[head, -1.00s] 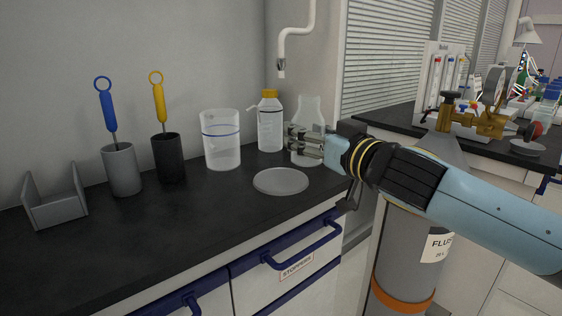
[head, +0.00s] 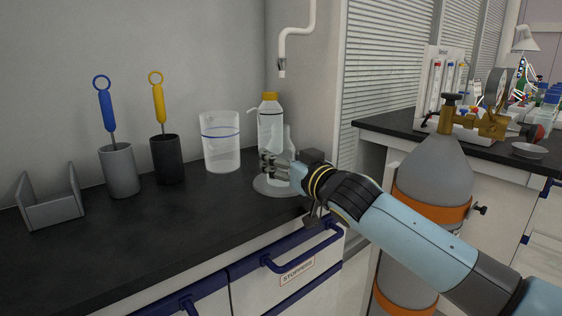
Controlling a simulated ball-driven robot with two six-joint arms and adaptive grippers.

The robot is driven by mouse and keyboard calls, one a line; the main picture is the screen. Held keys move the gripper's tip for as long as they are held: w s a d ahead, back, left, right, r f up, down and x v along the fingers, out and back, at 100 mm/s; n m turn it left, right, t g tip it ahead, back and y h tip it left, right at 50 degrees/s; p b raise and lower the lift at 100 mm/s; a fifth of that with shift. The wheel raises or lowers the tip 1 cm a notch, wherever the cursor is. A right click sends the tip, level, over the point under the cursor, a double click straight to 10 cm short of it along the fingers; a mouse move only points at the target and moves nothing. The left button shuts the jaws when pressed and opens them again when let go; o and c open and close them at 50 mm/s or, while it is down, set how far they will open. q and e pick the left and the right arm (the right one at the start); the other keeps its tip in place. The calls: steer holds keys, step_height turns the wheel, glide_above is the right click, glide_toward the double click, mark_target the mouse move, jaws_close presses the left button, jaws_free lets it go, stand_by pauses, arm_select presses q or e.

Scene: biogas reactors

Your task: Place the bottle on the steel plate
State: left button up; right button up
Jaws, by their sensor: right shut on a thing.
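The clear glass bottle (head: 284,139) is upright above the round steel plate (head: 263,187) on the black bench. My right gripper (head: 269,164) is shut on the bottle from the right side and hides much of its lower part. I cannot tell whether the base of the bottle touches the plate. My right wrist covers the right part of the plate. My left gripper is not in view.
A yellow-capped bottle (head: 269,117) stands just behind the held bottle. A clear beaker (head: 220,145), a black holder (head: 167,160), a grey holder (head: 120,172) and a grey rack (head: 50,206) stand to the left. The front left bench top is clear.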

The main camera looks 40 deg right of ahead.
steer(key=shift+f, duration=0.1)
steer(key=o, duration=1.2)
steer(key=shift+o, duration=0.3)
steer(key=shift+r, duration=0.2)
steer(key=shift+s+f, duration=0.15)
steer(key=shift+s, duration=0.25)
steer(key=s+b, duration=0.2)
steer(key=s, duration=0.9)
steer(key=shift+s+a, duration=0.15)
steer(key=shift+a, duration=0.15)
